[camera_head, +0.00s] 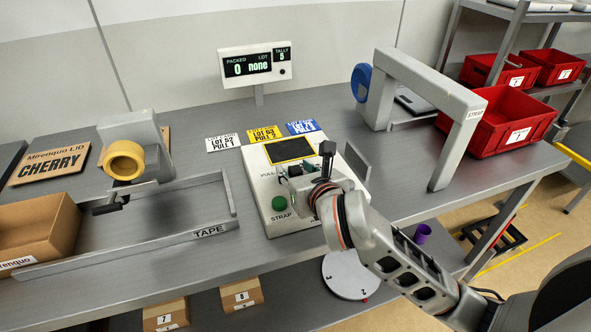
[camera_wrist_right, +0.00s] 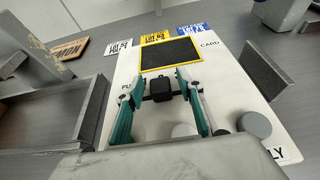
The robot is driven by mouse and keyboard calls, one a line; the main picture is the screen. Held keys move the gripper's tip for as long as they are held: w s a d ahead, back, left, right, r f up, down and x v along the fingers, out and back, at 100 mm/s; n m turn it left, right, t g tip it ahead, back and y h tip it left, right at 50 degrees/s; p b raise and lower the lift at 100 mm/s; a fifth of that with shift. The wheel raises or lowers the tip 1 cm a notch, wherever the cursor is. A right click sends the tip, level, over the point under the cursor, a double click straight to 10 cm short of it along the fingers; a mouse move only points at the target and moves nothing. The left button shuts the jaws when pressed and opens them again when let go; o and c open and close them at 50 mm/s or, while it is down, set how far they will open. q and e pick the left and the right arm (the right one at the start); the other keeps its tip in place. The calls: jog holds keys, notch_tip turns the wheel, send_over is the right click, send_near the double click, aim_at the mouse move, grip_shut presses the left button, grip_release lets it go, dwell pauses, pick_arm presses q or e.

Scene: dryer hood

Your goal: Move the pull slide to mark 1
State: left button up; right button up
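The white control panel (camera_head: 262,210) lies on the bench with a dark, yellow-framed card window at its back. The pull slide's black knob (camera_wrist_right: 161,88) shows in the right wrist view, beside the partly covered "PULL" label. My right gripper (camera_wrist_right: 161,84) is open, with one teal-padded finger on each side of the knob and gaps between. In the head view my right gripper (camera_head: 306,172) is low over the panel and hides much of the slide. I cannot make out the slide's marks or its setting. My left gripper is not in view.
A green strap button (camera_head: 279,203) is at the panel's front left. The display (camera_head: 252,66) reads packed 0, lot none, tally 5. Lot cards (camera_head: 263,134) lie behind the panel. A grey strap arch (camera_head: 447,140) stands right; the tape tray (camera_head: 190,237) is left.

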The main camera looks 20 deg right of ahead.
jog(key=shift+w, duration=0.15)
grip_shut()
jog(key=a, duration=0.3)
jog(key=shift+a+p, duration=0.25)
jog(key=shift+p, duration=0.15)
jog(key=shift+d, duration=0.1)
grip_release()
